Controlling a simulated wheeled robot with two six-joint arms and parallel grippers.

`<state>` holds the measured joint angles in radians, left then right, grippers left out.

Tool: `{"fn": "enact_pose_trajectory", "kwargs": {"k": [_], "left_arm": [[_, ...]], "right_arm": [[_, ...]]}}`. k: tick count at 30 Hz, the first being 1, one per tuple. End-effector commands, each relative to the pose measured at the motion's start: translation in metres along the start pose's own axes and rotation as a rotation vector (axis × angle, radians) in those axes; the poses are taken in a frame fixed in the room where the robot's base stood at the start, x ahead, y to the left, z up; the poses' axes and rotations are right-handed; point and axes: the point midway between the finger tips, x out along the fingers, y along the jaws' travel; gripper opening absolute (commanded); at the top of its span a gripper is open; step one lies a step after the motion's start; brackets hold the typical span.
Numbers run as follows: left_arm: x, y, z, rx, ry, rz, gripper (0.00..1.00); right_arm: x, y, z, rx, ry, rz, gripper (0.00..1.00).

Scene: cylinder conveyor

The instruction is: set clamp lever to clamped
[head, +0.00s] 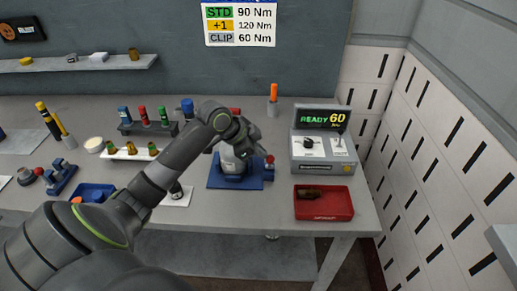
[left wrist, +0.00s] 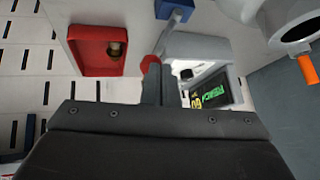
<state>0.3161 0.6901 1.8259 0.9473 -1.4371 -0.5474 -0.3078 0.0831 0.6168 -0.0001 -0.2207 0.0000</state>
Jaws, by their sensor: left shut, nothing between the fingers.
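The clamp fixture stands on a blue base plate (head: 213,183) near the table's middle, with a pale cylindrical body (head: 232,163) partly behind my arm. The clamp lever ends in a red knob (head: 269,158) at the fixture's right side. My right gripper is in neither view.
A grey control box (head: 323,167) with a lit "READY 60" display stands to the right. In front of it is a red tray (head: 323,215) holding a dark piece. An orange stick (head: 273,93) stands behind the fixture. Bottle racks (head: 148,128) and a blue bin (head: 97,190) are at left.

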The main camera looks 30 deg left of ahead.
Motion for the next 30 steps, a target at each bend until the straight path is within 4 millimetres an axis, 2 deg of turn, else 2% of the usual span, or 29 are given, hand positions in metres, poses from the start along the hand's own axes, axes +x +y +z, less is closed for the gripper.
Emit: {"fn": "enact_pose_trajectory", "kwargs": {"k": [1, 6, 15, 30], "left_arm": [[0.006, 0.007, 0.005, 0.022, 0.012, -0.032, 0.00], [0.010, 0.022, 0.012, 0.102, 0.046, -0.155, 0.00], [0.015, 0.040, 0.021, 0.203, 0.089, -0.312, 0.00], [0.019, 0.049, 0.026, 0.201, 0.086, -0.309, 0.00]], "right_arm": [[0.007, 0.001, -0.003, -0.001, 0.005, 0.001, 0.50], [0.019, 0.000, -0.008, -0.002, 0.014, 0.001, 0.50], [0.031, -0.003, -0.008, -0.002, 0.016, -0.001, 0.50], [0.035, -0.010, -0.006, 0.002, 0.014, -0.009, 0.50]]}}
